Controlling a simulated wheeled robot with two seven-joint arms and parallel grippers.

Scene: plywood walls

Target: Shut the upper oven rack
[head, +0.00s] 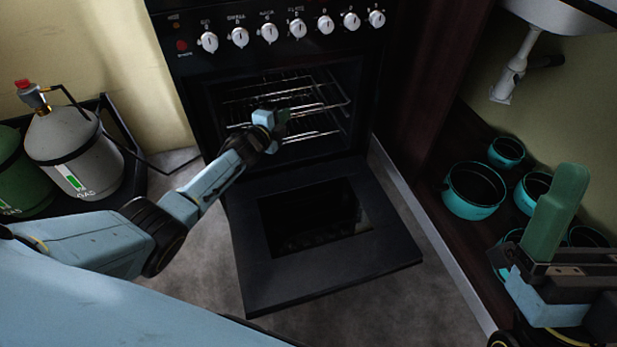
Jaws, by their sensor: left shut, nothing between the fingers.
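The black oven (198,80) stands with its door (350,250) folded down flat toward me. Inside are wire racks. The upper oven rack (318,108) appears to reach toward the opening, its right front corner near the right side of the cavity. A lower rack (318,135) shows beneath it. My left gripper (284,120) is shut and empty at the oven opening, in front of the racks; it hides part of them. Whether it touches the upper rack I cannot tell. My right gripper (560,212) is at the lower right, away from the oven, its green finger pointing up.
Gas cylinders (75,150) stand in a black frame at the left. An open cabinet at the right holds several teal pots (474,192) under a sink pipe (515,70). The lowered door takes up the floor space before the oven. Knobs (268,33) line the oven's top.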

